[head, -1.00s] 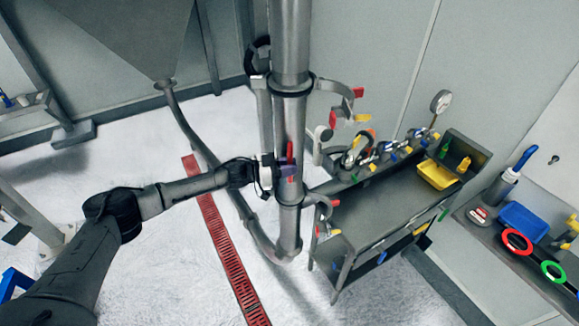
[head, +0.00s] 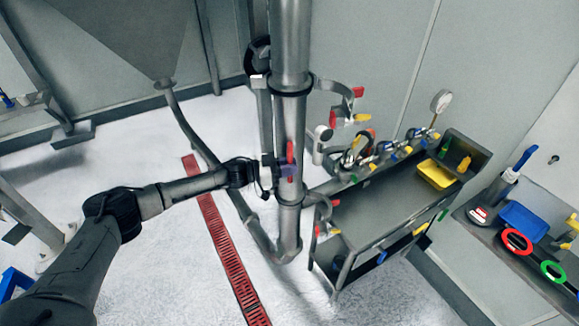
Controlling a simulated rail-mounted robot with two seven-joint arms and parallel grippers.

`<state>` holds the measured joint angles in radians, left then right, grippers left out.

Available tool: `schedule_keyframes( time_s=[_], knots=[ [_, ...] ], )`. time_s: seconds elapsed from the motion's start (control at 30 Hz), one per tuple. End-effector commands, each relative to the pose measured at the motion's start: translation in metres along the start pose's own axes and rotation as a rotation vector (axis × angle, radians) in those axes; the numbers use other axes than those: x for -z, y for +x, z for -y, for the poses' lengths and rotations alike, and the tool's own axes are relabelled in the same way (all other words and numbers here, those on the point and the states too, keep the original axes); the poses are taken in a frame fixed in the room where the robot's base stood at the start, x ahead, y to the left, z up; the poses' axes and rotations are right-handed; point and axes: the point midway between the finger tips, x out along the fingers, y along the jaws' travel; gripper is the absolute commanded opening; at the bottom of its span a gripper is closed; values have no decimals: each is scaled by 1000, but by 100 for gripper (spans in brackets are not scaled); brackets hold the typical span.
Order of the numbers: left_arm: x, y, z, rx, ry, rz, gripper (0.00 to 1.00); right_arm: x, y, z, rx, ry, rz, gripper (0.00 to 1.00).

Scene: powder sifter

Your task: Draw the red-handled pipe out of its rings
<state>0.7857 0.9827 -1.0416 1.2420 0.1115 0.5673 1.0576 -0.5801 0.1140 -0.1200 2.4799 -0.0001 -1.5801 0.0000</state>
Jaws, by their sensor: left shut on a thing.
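The large grey vertical pipe (head: 291,130) stands in the middle of the head view, with dark ring bands around it. A red handle (head: 290,152) shows on its front at mid height, with a small purple part beside it. My left gripper (head: 270,173) reaches in from the left and is shut at the pipe's left side, next to the red handle. What lies between its fingers is too small to make out, but it appears to be the red-handled piece. My right gripper is not in view.
A grey cart (head: 385,200) with valves, a gauge and a yellow tray (head: 437,174) stands right of the pipe. A bench with a blue tray (head: 522,219), a red ring (head: 516,241) and a green ring (head: 553,271) is at far right. A red floor grate (head: 225,240) runs beneath my arm.

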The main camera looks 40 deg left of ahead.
Motion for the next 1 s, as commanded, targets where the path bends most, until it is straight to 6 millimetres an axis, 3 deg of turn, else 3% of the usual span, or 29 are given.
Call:
schedule_keyframes(
  time_s=[1.0],
  knots=[
    [8, 1, 1, -1, 6, -8, 0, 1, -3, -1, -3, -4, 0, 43]
  ],
)
